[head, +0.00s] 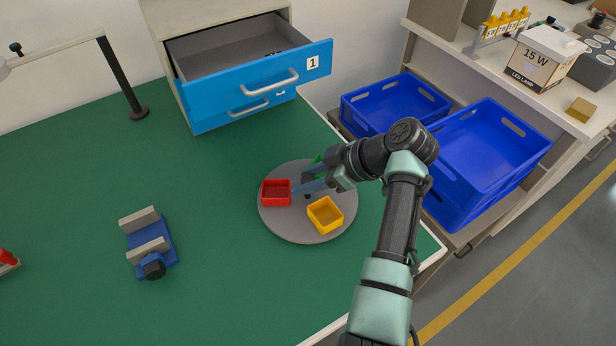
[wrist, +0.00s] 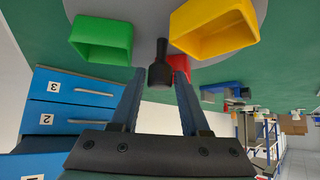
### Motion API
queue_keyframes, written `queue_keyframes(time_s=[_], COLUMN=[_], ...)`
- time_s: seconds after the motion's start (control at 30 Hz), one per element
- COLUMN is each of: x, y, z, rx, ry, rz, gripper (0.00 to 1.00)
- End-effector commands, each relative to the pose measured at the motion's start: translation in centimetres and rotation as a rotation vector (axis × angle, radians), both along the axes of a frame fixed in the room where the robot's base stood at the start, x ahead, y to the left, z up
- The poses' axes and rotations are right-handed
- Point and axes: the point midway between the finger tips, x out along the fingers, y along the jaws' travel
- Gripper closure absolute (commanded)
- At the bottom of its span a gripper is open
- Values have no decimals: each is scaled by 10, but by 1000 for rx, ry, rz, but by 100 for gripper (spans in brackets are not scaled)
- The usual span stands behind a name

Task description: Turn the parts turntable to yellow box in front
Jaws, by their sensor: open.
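The round grey turntable (head: 285,229) lies on the green bench top. It carries a yellow box (head: 325,216) at the near right, a red box (head: 276,193) at the left and a green box (head: 317,160) at the back, mostly hidden by my gripper. In the wrist view the yellow box (wrist: 213,28) is at upper right, the green box (wrist: 100,40) at upper left. My gripper (head: 305,180) is open over the turntable's middle. A black knob (wrist: 160,66) stands between its fingertips (wrist: 160,76); I cannot tell whether they touch it.
An open blue drawer (head: 250,85) marked 1 juts out behind the turntable. A blue vise-like fixture (head: 152,244) stands at left. A lamp post (head: 120,75) stands at the back left. Blue crates (head: 480,160) fill the shelf at right. The bench between fixture and turntable is clear.

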Motion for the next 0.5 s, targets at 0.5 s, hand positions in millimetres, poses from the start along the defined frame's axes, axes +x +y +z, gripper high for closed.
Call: queue_keyframes(time_s=[0.5], x=[-13], y=[-46], z=[49], rx=[-1], ry=[-6], rz=[-4], gripper=[55])
